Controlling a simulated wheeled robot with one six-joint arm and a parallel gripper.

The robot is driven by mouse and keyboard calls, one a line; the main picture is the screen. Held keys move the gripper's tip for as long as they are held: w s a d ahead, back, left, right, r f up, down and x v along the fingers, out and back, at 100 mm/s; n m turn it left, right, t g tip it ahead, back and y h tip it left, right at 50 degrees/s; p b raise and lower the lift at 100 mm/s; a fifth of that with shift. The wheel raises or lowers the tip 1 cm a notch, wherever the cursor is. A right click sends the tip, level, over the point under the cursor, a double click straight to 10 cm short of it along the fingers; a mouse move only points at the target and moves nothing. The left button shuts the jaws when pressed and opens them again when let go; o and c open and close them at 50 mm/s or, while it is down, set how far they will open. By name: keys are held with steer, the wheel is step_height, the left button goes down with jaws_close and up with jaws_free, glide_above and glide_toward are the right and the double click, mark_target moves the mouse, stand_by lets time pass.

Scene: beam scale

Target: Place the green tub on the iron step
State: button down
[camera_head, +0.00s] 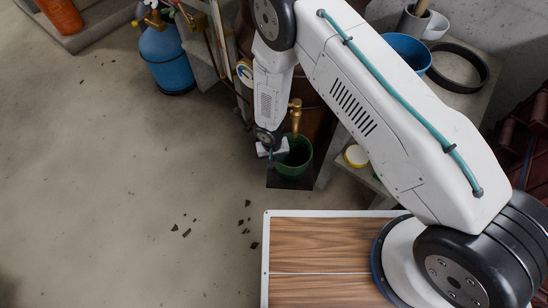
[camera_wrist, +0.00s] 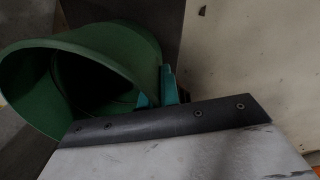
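The green tub (camera_head: 298,160) is upright below a brass tap, over a dark flat plate that looks like the iron step (camera_head: 290,184). I cannot tell if its base touches the plate. My gripper (camera_head: 279,150) is at the tub's left rim. In the wrist view the open mouth of the tub (camera_wrist: 135,45) fills the upper left. There my gripper's teal fingers (camera_wrist: 158,90) are on either side of the tub's wall and look shut on it. The tub's base is hidden in the wrist view.
The brass tap (camera_head: 296,108) hangs close above the tub, in front of a brown barrel (camera_head: 312,105). A shelf with a yellow-lidded jar (camera_head: 356,156) and a blue bowl (camera_head: 408,50) stands at right. A blue gas cylinder (camera_head: 165,58) is at left.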

steer(key=c, duration=1.6)
jaws_free()
steer(key=shift+f, duration=0.1)
steer(key=shift+c, duration=0.2)
step_height(320, 180, up, 12)
steer(key=shift+a, duration=0.4)
steer(key=shift+s, duration=0.1)
